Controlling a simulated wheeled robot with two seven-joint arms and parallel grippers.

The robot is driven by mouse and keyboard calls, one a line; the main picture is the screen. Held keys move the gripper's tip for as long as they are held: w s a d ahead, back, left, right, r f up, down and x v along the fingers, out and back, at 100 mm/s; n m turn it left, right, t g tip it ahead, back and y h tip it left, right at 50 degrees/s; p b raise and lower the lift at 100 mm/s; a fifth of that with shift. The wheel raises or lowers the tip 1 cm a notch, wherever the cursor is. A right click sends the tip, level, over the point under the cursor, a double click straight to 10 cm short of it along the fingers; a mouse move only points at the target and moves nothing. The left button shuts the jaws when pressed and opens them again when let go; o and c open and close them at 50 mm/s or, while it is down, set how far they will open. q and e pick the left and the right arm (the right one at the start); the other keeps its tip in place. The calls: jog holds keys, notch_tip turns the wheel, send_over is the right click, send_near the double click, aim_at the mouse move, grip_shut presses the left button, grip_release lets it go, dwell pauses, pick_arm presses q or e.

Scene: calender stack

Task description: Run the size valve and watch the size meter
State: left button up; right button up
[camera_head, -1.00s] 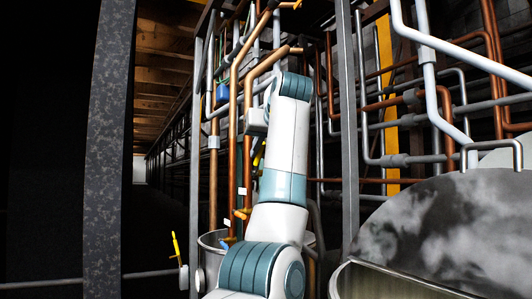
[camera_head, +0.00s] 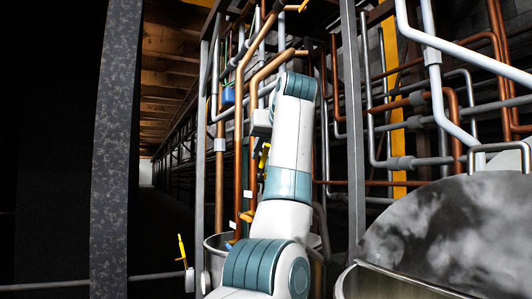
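My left arm rises from the bottom middle and bends over at the top. Its white wrist (camera_head: 262,121) hangs on the left of the forearm, and the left gripper (camera_head: 259,145) shows only as a small dark shape below it. A yellow lever (camera_head: 264,157) stands right by the gripper, tilted, in front of the copper pipes. I cannot tell whether the gripper touches it, nor whether the fingers are open or shut. A second yellow lever (camera_head: 182,250) stands on a grey pipe at the lower left. Neither lever can be told as the size valve. No size meter can be made out. My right gripper is not in view.
Copper pipes (camera_head: 239,130) and grey pipes (camera_head: 432,95) crowd the middle and right. A steel drum (camera_head: 213,245) stands behind my arm. A large steel vessel with a lid (camera_head: 450,235) fills the lower right. Grey posts (camera_head: 113,150) stand at left and centre (camera_head: 354,120).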

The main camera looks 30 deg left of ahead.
pick_arm(q)
jog(key=shift+s+d+r+b, duration=0.15)
jog(key=shift+s+d+b, duration=0.15)
jog(key=shift+s, duration=0.05)
jog(key=b+v, duration=0.5)
jog(key=v, duration=1.1)
jog(key=shift+s+d, duration=0.15)
jog(key=shift+s, duration=0.05)
jog(key=shift+r, duration=0.1)
dwell(5.8)
